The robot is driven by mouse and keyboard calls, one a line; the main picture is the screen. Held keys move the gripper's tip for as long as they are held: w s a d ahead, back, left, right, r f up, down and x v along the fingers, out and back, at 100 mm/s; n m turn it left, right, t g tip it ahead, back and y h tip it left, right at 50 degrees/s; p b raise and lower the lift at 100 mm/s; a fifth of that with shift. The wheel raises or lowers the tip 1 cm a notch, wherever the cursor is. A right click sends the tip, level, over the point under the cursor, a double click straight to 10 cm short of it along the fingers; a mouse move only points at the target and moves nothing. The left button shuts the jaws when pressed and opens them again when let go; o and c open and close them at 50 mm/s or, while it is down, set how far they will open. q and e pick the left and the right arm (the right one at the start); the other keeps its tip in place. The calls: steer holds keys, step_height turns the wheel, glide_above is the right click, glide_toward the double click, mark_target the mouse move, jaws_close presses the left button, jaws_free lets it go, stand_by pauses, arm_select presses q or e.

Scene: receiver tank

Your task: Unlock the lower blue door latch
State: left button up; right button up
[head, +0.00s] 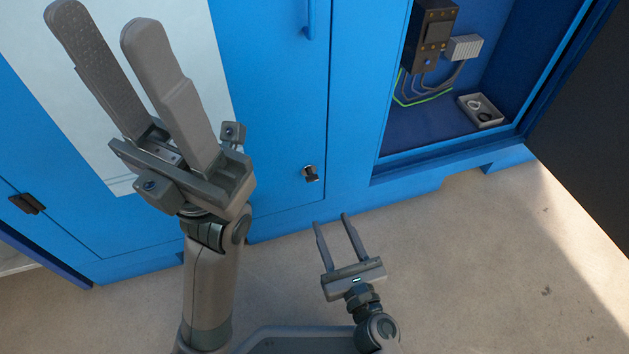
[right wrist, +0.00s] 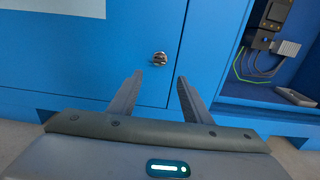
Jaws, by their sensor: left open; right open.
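The lower latch (head: 311,173) is a small dark and metallic knob near the lower right corner of the closed blue door (head: 275,130). It also shows in the right wrist view (right wrist: 159,59), just beyond and between the fingertips. My right gripper (head: 331,219) is open and empty, below and slightly right of the latch in the head view, and apart from it. In the right wrist view its two fingers (right wrist: 159,78) point toward the door. My left gripper (head: 103,14) is open and empty, raised high at the upper left in front of the door's white panel.
To the right is an open compartment (head: 440,160) with a dark control box (head: 428,38), cables and a small grey tray (head: 481,111). A dark open door (head: 590,120) stands at the far right. A blue handle (head: 310,20) is above the latch. The floor (head: 470,260) in front is clear.

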mark_target(313, 180)
steer(key=x, duration=1.3)
steer(key=shift+w+a+f+p, duration=0.1)
steer(key=shift+w+p, duration=0.2)
steer(key=shift+c, duration=0.4)
steer(key=c, duration=1)
